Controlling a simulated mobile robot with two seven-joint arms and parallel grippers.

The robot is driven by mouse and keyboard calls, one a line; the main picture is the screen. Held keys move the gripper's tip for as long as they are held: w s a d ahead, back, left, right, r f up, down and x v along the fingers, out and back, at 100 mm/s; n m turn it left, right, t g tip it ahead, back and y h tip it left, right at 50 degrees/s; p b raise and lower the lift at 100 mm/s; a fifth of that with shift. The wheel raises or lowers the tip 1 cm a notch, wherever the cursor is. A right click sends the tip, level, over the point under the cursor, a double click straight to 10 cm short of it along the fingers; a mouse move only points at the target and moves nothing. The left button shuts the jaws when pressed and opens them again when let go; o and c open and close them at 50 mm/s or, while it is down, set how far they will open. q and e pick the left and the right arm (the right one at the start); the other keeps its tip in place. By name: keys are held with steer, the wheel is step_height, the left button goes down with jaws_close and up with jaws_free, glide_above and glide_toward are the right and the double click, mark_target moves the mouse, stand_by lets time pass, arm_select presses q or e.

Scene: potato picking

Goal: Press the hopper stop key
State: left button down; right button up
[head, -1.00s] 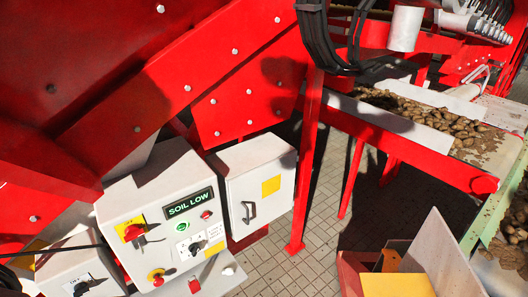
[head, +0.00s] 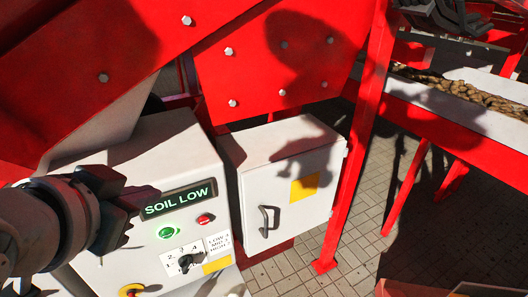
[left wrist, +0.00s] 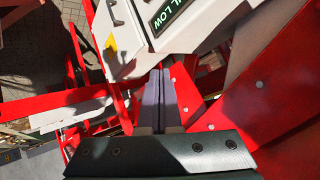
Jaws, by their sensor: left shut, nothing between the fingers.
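The white control box (head: 150,150) bears a dark display (head: 180,199) reading "SOIL LOW". Below the display are a lit green button (head: 166,232) and a red button (head: 205,219). Which one is the hopper stop key I cannot read. A dark selector knob (head: 186,262) sits lower on the panel. My left gripper (head: 136,204) is in front of the box's left side, by the display's left end, shut and empty. In the left wrist view its closed fingers (left wrist: 158,95) point towards the box (left wrist: 140,55) and display (left wrist: 172,10); the buttons are out of that view. My right gripper is not in view.
A second white cabinet (head: 285,220) with a handle and yellow label stands right of the control box. Red machine panels (head: 270,70) hang above, and a red post (head: 360,150) rises at the right. Paved floor (head: 345,265) shows beyond.

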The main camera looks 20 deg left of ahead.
mark_target(204, 221)
arm_select(q)
steer(key=w+a+f+m+t+y+b, duration=0.1)
steer(key=w+a+f+t+b, duration=0.2)
steer(key=f+b, duration=0.65)
steer(key=w+f+m+t+b, duration=0.15)
steer(key=w+f+b, duration=0.25)
steer(key=f+b, duration=0.5)
steer(key=w+d+f+m+t+h+b, duration=0.1)
steer(key=d+f+t+b, duration=0.1)
steer(key=f+b, duration=0.4)
steer(key=w+d+f+m+t+h+b, duration=0.1)
steer(key=d+f+m+t+b, duration=0.1)
steer(key=f+b, duration=0.5)
steer(key=t+b, duration=0.1)
steer(key=b, duration=0.3)
steer(key=shift+w+h, duration=0.3)
steer(key=shift+h, duration=0.1)
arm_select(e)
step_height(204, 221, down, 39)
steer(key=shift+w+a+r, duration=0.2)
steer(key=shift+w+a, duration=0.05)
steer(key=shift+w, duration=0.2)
arm_select(q)
steer(key=shift+d, duration=0.1)
